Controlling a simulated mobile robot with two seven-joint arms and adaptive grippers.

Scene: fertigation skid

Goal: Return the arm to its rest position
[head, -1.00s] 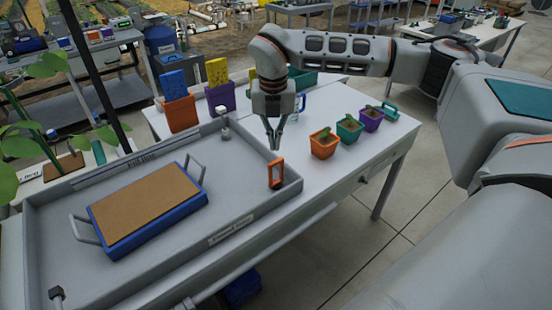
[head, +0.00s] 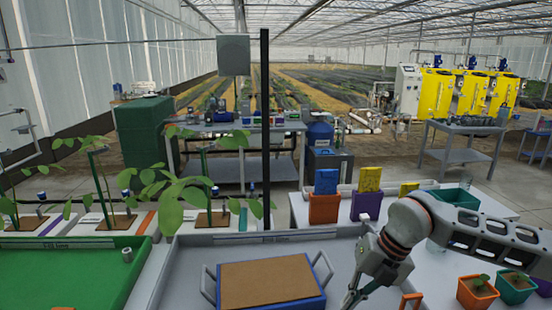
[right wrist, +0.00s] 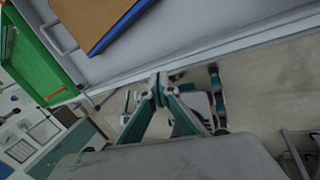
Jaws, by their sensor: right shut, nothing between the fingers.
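My right arm comes in from the right in the head view. Its gripper (head: 352,299) points down and to the left, by the right side of the grey tray (head: 190,262). In the right wrist view the fingers of my right gripper (right wrist: 160,84) meet at the tips, with nothing between them. Beyond them show the tray's edge and the floor. My left gripper is not in view.
A blue-edged board with a brown top (head: 270,283) lies in the tray. An orange handle (head: 411,299) is close right of the gripper. Orange (head: 478,294) and teal (head: 514,288) seedling pots stand further right. A green tray (head: 55,275) is at left.

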